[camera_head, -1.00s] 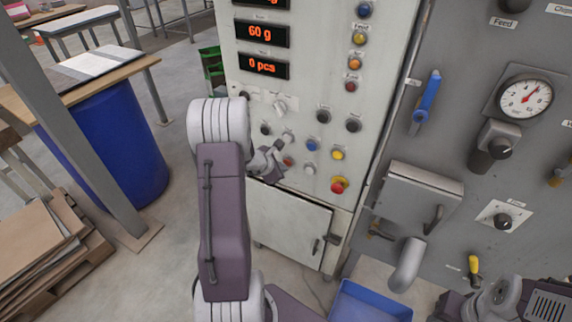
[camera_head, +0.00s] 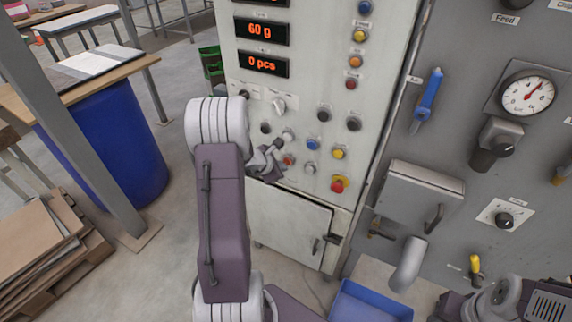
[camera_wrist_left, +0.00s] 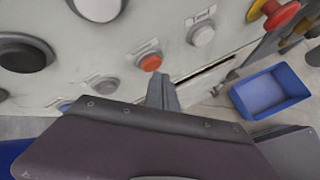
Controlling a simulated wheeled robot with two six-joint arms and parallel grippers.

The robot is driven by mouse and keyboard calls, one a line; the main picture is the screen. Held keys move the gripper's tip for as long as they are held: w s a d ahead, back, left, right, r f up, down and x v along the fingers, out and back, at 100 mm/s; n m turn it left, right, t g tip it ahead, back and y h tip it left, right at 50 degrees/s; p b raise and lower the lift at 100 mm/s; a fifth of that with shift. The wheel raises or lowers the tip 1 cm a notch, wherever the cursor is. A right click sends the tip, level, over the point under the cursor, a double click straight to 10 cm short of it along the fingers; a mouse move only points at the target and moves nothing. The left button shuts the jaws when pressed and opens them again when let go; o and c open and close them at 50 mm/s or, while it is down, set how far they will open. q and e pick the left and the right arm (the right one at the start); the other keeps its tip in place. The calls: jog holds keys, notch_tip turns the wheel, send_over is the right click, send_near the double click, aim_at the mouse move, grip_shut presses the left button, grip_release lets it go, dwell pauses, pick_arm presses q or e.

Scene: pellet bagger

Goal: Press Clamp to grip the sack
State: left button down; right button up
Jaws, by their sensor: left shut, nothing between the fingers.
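My left gripper (camera_head: 278,147) is in front of the pale control panel (camera_head: 305,100), among the lower buttons. Its fingers are shut and empty. In the left wrist view the closed fingertips (camera_wrist_left: 160,82) are just below a red-orange button (camera_wrist_left: 150,62) in the picture; I cannot tell if they touch it. The same red button (camera_head: 288,160) shows beside the gripper in the head view. A white button (camera_wrist_left: 201,36) is to its right. The labels are too small to read, so I cannot tell which button is Clamp. No sack is seen. Only links of my right arm show at the lower right.
The grey machine (camera_head: 455,140) with levers and a gauge stands at right. A blue bin (camera_head: 370,303) is on the floor.

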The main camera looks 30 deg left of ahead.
pick_arm(q)
jog(key=shift+s, duration=0.35)
jog(key=s+b, duration=0.1)
jog(key=s, duration=0.3)
jog(key=s+b, duration=0.1)
jog(key=s, duration=0.1)
jog(key=shift+d+b, duration=0.3)
jog(key=shift+d, duration=0.1)
dwell(0.4)
